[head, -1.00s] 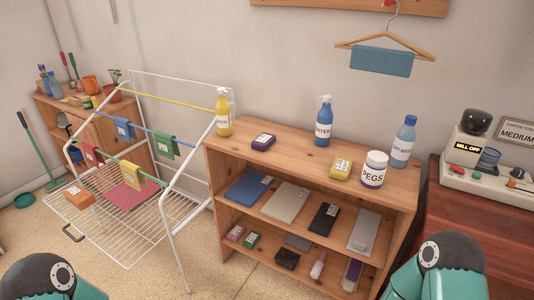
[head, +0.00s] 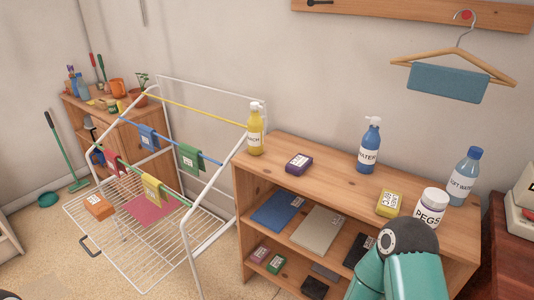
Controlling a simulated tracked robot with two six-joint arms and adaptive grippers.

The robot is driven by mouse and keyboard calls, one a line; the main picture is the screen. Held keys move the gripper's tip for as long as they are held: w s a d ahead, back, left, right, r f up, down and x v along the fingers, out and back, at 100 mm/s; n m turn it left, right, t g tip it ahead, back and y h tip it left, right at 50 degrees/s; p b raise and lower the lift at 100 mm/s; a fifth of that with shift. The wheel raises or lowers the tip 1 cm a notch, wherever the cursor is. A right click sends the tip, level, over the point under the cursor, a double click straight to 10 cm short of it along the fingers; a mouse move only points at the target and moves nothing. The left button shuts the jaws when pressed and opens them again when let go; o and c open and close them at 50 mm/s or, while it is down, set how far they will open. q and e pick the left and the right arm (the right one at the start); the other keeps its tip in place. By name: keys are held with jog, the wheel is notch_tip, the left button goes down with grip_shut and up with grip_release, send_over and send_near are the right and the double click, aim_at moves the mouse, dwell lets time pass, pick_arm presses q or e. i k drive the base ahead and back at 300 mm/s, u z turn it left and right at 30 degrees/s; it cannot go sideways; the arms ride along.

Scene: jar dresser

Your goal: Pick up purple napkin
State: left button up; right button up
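Neither gripper's fingers are in view.
A white drying rack (head: 150,255) with hung cloths stands left. Shelves hold several folded items.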

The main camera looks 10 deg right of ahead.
aim_at(299, 165)
jog(key=i, duration=1)
jog(key=z, duration=0.55)
